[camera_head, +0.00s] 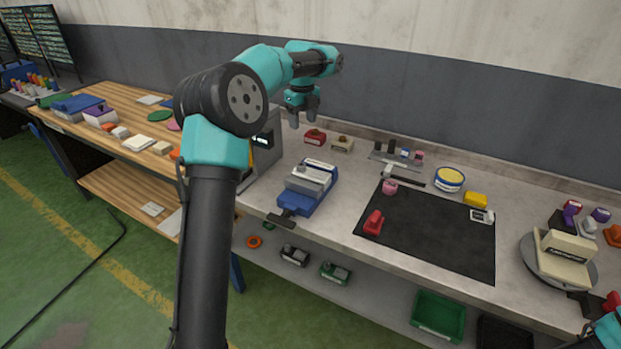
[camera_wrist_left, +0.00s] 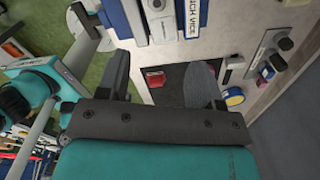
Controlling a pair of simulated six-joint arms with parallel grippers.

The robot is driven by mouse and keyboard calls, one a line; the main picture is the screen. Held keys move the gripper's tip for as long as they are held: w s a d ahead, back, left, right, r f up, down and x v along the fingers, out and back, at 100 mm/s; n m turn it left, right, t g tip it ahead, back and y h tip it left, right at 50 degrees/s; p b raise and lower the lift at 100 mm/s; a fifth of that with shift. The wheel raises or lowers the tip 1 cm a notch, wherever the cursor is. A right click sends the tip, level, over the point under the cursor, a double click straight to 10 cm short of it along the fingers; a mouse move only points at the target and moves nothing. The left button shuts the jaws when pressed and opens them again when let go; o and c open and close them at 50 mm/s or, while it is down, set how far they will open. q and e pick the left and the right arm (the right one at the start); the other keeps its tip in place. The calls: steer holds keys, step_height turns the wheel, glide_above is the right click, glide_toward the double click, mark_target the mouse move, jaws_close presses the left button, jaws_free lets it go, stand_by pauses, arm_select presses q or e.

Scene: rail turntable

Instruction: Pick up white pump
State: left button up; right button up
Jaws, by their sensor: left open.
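A small white item (camera_head: 588,226), probably the white pump, stands among coloured pieces behind the turntable (camera_head: 597,272) at the far right of the head view. It is too small to make out fully. My left gripper (camera_head: 303,117) is open and empty, pointing down above the back of the bench, far to the left of the white item.
A blue and grey vice (camera_head: 308,187) sits below my left gripper. A black mat (camera_head: 440,240) holds a red piece (camera_head: 373,223). A yellow-topped tin (camera_head: 449,179) and a yellow block (camera_head: 476,200) stand behind it. A cream labelled block (camera_head: 565,258) sits on the turntable.

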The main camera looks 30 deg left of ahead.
arm_select(q)
glide_above(302, 165)
steer(key=f, duration=1.1)
steer(key=shift+w+d+f, duration=0.15)
steer(key=shift+w, duration=0.1)
steer(key=shift+s+f, duration=0.15)
steer(key=shift+f, duration=1.15)
steer(key=shift+s+f, duration=0.1)
steer(key=shift+f, duration=1.2)
jaws_close()
